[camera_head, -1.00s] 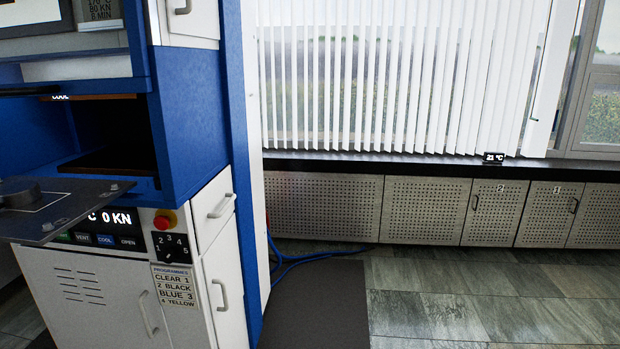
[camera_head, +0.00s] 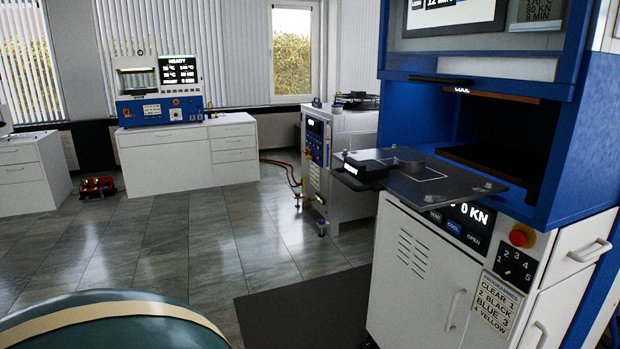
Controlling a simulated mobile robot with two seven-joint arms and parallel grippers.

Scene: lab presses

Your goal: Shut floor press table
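The floor press (camera_head: 575,165) is a tall blue and white machine at the right. Its dark flat table (camera_head: 450,188) is slid out of the press opening (camera_head: 500,135) to the left and front. A black block, seemingly a handle (camera_head: 360,172), is at the table's left front edge. The panel below shows a display (camera_head: 472,213), lit buttons, a red stop button (camera_head: 522,235) and a numbered dial (camera_head: 514,265).
Dark mat (camera_head: 300,315) lies before the press. A white and grey cabinet unit (camera_head: 340,165) stands behind it to the left. Farther back, a small blue press (camera_head: 158,90) sits on white drawers (camera_head: 185,155). A red crate (camera_head: 97,187) is on the floor. Open tiled floor lies left.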

